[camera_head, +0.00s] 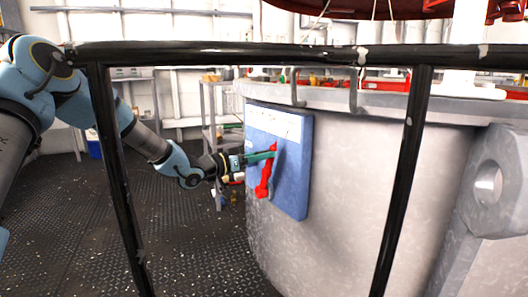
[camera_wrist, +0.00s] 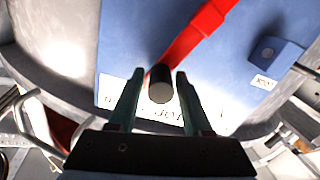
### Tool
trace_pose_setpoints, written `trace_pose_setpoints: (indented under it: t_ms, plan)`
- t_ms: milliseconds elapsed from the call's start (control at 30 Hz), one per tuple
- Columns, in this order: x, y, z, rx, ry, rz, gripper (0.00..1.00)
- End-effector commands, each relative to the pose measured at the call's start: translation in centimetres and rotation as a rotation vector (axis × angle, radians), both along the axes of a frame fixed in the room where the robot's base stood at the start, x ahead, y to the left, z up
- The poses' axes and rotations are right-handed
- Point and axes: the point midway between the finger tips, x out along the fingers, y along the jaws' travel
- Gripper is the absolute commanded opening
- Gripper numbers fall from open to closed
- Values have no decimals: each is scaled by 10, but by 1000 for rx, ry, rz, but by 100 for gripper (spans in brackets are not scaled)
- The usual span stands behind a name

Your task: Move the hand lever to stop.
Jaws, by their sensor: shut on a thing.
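The red hand lever (camera_head: 263,184) is mounted on a blue panel (camera_head: 295,185) on the side of a big grey tank. It slants with its upper end near the white label strip (camera_head: 272,123) at the panel's top. The gripper also shows at the lever's upper end (camera_head: 273,155).
A black railing (camera_head: 260,54) with posts stands between the head camera and the panel. A small blue block (camera_wrist: 276,51) with a white tag (camera_wrist: 264,81) sits on the panel. A shelf rack (camera_head: 214,110) stands behind my gripper.

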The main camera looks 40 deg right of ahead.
Motion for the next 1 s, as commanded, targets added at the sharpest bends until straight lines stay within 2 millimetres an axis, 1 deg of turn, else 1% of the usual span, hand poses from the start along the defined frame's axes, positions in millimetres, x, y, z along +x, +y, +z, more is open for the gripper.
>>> trace_pose_setpoints:
  t_ms: [33, 167, 433, 600, 733, 1000]
  plan:
    - [7, 0, 8, 7, 30, 8, 0]
    - [18, -1, 12, 17, 93, 8, 0]
    - [44, -5, 16, 37, 243, 10, 0]
    - [58, -7, 14, 51, 332, 8, 0]
    - [64, -8, 11, 57, 363, 8, 0]
    - [64, -7, 10, 57, 367, 7, 0]
